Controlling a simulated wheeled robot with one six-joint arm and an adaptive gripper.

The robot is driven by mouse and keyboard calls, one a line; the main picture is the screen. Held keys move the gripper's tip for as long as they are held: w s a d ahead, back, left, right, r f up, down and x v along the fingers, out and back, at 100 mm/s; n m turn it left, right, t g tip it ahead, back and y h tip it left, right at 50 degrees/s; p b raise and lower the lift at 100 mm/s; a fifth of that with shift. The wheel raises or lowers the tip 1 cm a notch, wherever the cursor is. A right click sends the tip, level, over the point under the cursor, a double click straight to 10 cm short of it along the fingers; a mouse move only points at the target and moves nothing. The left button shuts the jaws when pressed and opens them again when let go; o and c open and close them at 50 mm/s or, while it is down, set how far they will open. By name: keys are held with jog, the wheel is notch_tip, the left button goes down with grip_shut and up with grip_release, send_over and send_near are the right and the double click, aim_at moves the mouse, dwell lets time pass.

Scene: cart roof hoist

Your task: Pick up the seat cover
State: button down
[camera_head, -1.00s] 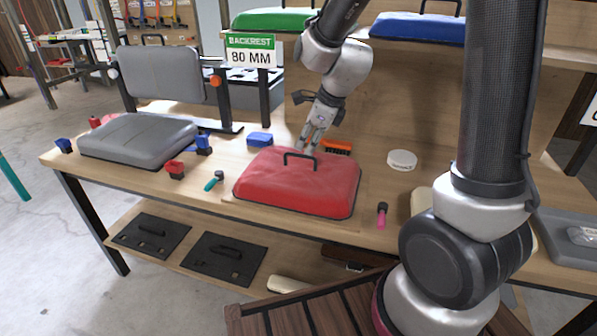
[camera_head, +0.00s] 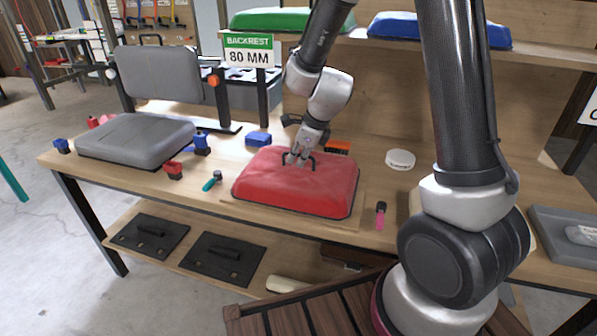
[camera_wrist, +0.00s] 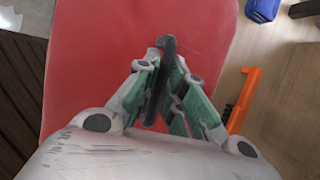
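The red cover (camera_head: 297,188), the padded piece that I take for the seat cover, lies flat on a thin board on the workbench. A black loop handle (camera_head: 312,161) stands on its top. My gripper (camera_head: 297,158) is down at this handle, from above and behind. In the wrist view, the red cover (camera_wrist: 90,60) fills the left and middle, and the dark handle (camera_wrist: 166,50) runs between the two green-padded fingers (camera_wrist: 165,85). The fingers look closed on the handle from both sides. The lower part of the grip is hidden by the fingers.
A grey seat (camera_head: 137,139) stands at the left of the workbench (camera_head: 380,232). Blue and red clamps, a teal tool (camera_head: 212,180), an orange brush (camera_head: 338,147), a white disc (camera_head: 400,159) and a pink-handled tool (camera_head: 380,214) surround the cover. A shelf above holds green (camera_head: 285,19) and blue (camera_head: 440,29) covers.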

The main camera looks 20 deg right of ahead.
jog(key=shift+r, duration=0.1)
dwell(0.3)
notch_tip(320, 180, up, 10)
jog(key=shift+f, duration=0.1)
dwell(0.7)
